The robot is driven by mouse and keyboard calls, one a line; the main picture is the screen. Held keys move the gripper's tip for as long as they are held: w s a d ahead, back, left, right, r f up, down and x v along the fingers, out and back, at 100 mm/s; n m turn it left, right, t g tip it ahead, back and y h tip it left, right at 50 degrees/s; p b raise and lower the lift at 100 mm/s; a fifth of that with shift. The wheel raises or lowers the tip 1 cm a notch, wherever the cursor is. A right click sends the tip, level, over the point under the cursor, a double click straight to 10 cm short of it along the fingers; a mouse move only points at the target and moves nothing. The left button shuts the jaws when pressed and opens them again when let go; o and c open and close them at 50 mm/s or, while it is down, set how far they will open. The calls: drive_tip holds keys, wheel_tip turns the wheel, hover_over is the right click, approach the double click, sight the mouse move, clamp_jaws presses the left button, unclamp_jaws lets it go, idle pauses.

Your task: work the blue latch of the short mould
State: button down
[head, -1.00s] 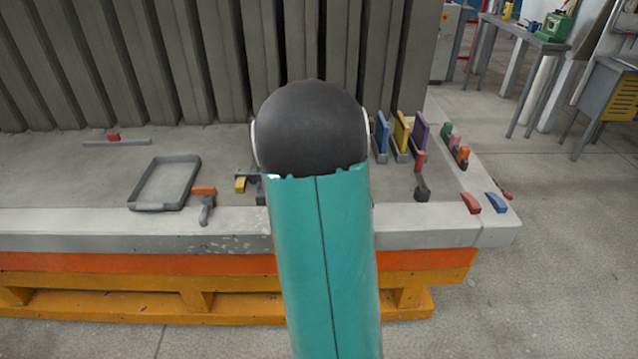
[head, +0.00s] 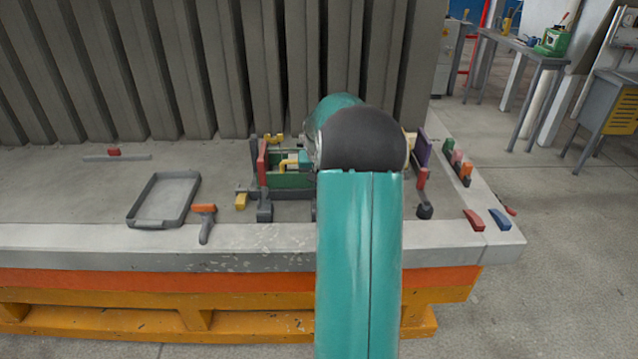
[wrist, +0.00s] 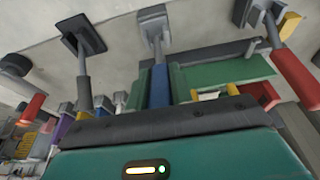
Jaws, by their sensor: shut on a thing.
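My gripper (wrist: 165,122) fills the bottom of the wrist view, its fingertips hidden past the dark front edge. The blue latch (wrist: 158,86), a blue handle with a grey foot, stands directly in front of it in the wrist view. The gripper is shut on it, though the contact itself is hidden. The short mould, with green sides (wrist: 222,76), lies beside the latch. Its green part also shows in the head view (head: 288,180), left of my arm. My arm hides the latch in the head view.
A red-handled latch (head: 262,160) stands left of the mould, and another red handle (head: 421,178) is to the right. A grey tray (head: 133,218) and an orange-handled tool (head: 204,209) lie at left. Ribbed grey panels rise behind. The table's front edge (head: 150,238) is close.

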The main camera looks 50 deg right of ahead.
drive_tip(key=shift+w+d+f+g+y, duration=0.2)
drive_tip(key=shift+w+d+g+y, duration=0.4)
drive_tip(key=shift+y, duration=0.2)
drive_tip(key=shift+w+d+f+g+y, duration=0.2)
drive_tip(key=shift+w+d+g+y, duration=0.3)
drive_tip(key=shift+d+g+y, duration=0.25)
drive_tip(key=c, duration=1.2)
unclamp_jaws()
drive_tip(key=shift+w, duration=0.1)
drive_tip(key=shift+c, duration=0.2)
wheel_tip(320, 180, up, 14)
drive_tip(key=d, duration=0.1)
drive_tip(key=shift+w, duration=0.4)
drive_tip(key=shift+f, duration=0.1)
